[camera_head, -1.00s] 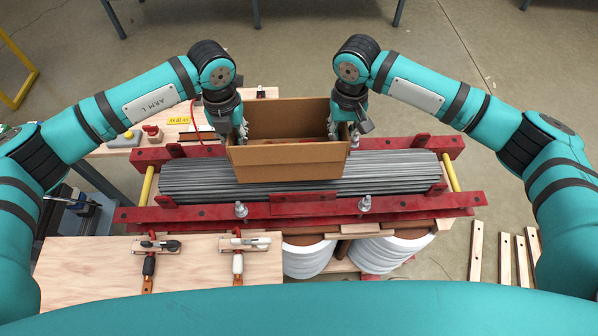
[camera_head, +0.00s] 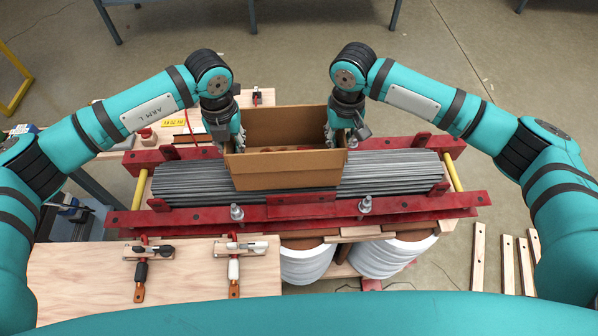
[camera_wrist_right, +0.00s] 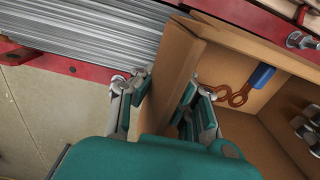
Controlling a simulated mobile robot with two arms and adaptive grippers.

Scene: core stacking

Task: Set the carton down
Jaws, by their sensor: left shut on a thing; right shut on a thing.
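The brown open-topped carton (camera_head: 286,176) is between my two grippers, over the middle of the stack of grey sheets (camera_head: 400,170) in the red clamping frame. I cannot tell whether its bottom touches the stack. My left gripper (camera_head: 230,145) is shut on the carton's left wall. My right gripper (camera_head: 340,138) is shut on its right wall. In the right wrist view, one finger of my right gripper (camera_wrist_right: 160,108) is outside the carton wall (camera_wrist_right: 172,75) and one is inside. A blue-handled tool with orange rings (camera_wrist_right: 250,88) and metal parts lie inside the carton.
Red beams (camera_head: 420,205) with upright bolts (camera_head: 365,204) run along the stack's front. A wooden bench (camera_head: 190,280) with two toggle clamps stands at front left. Wooden strips (camera_head: 478,255) lie on the floor at right.

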